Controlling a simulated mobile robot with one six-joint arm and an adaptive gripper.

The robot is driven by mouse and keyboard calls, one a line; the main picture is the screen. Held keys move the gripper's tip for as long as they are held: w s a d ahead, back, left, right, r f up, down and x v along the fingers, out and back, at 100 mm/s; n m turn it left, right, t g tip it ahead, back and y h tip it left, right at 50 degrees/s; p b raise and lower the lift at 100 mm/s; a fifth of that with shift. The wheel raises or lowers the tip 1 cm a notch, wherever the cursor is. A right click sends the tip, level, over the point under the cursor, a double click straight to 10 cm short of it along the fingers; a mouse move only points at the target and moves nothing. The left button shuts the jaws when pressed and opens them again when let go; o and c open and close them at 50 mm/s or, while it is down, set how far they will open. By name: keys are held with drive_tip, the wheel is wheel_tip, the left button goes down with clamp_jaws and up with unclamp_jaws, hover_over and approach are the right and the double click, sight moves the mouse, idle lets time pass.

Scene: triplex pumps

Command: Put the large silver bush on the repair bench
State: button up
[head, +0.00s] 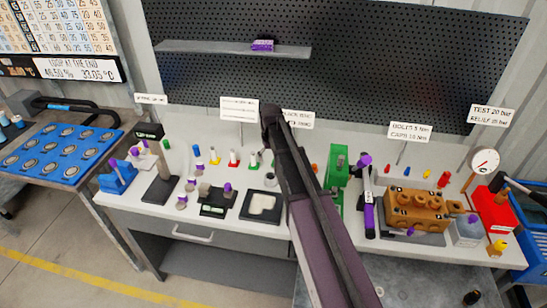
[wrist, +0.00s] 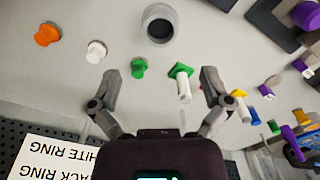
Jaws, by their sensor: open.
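A grey, hollow round bush (wrist: 159,25) stands on the white bench top at the top of the wrist view, its dark bore facing up. It looks like the large silver bush. A small grey cylinder in the head view (head: 270,180), left of my arm, appears to be the same part. My gripper (wrist: 160,75) is open and empty, its two fingers spread apart. The bush lies beyond the fingertips and not between them. The white bench (head: 150,205) holds many parts; no label marks which surface is the repair bench.
A green plug (wrist: 138,67) and a green-topped white piece (wrist: 181,82) show between the fingers. White (wrist: 96,51) and orange (wrist: 47,34) plugs stand at left. An orange pump block (head: 417,208) and a green press (head: 337,168) stand right of my arm. A perforated board rises behind.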

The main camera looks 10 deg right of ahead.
idle(0.5)
drive_tip(key=s+m, duration=0.1)
drive_tip(key=s, duration=2.2)
drive_tip(key=shift+d, duration=0.3)
